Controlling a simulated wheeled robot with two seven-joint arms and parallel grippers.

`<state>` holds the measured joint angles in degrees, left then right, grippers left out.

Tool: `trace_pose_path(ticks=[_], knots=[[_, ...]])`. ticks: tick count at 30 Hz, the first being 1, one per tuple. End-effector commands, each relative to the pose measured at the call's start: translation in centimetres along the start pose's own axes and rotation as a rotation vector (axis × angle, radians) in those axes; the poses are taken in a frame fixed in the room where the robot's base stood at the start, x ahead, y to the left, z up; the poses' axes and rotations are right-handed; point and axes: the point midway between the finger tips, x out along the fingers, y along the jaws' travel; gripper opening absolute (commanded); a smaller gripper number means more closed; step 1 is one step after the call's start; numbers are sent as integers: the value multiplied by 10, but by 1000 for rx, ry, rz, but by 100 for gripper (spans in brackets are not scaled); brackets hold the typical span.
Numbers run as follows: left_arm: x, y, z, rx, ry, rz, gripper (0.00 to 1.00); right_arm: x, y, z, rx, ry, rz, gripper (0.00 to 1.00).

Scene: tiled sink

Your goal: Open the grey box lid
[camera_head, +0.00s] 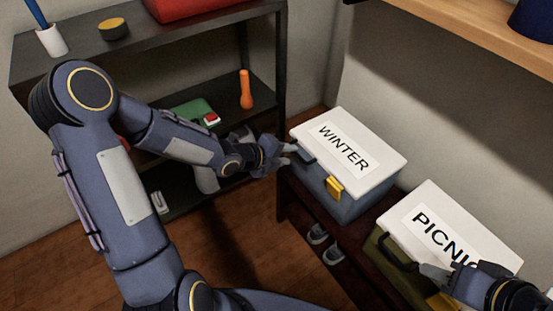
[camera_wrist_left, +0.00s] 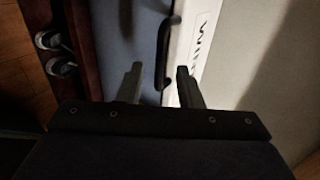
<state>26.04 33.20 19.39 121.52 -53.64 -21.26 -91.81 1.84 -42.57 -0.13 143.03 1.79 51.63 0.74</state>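The grey box (camera_head: 343,197) stands on a dark bench, with a white lid (camera_head: 375,155) labelled WINTER. The lid looks shut. My left gripper (camera_head: 290,154) is at that left end, close to the handle. In the left wrist view, its two fingers (camera_wrist_left: 158,85) are apart, with the handle (camera_wrist_left: 163,55) and lid edge (camera_wrist_left: 178,45) beyond them; contact is unclear. My right gripper (camera_head: 440,275) is by the PICNIC box, partly cut off by the frame, its fingers unclear.
A green box (camera_head: 395,265) with a white PICNIC lid (camera_head: 425,205) stands to the right on the same bench (camera_head: 330,240). Shoes (camera_head: 325,243) sit below the bench. A dark shelf (camera_head: 180,50) stands at the left, a wooden shelf (camera_head: 480,35) at the upper right.

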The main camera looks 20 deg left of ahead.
Motion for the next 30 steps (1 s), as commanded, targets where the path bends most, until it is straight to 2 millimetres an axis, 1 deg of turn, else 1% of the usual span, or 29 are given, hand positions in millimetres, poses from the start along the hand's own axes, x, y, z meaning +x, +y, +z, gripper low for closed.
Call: trace_pose_path(ticks=[1, 3, 9, 12, 18, 27, 30], knots=[[10, 5, 0, 3, 0, -1, 33, 10, 5, 5, 0, 0, 0, 36], [18, 5, 0, 2, 0, -2, 33, 17, 8, 9, 0, 0, 0, 36], [38, 3, 0, 1, 0, -1, 33, 32, 14, 16, 0, 0, 0, 36], [45, 3, 0, 1, 0, 1, 33, 36, 16, 18, 0, 0, 0, 36], [52, 1, 0, -1, 0, 1, 33, 40, 18, 20, 0, 0, 0, 36], [52, 2, -1, -1, 3, 5, 33, 39, 18, 20, 0, 0, 0, 36], [52, 2, -2, -1, 3, 6, 20, 39, 18, 20, 0, 0, 0, 36]])
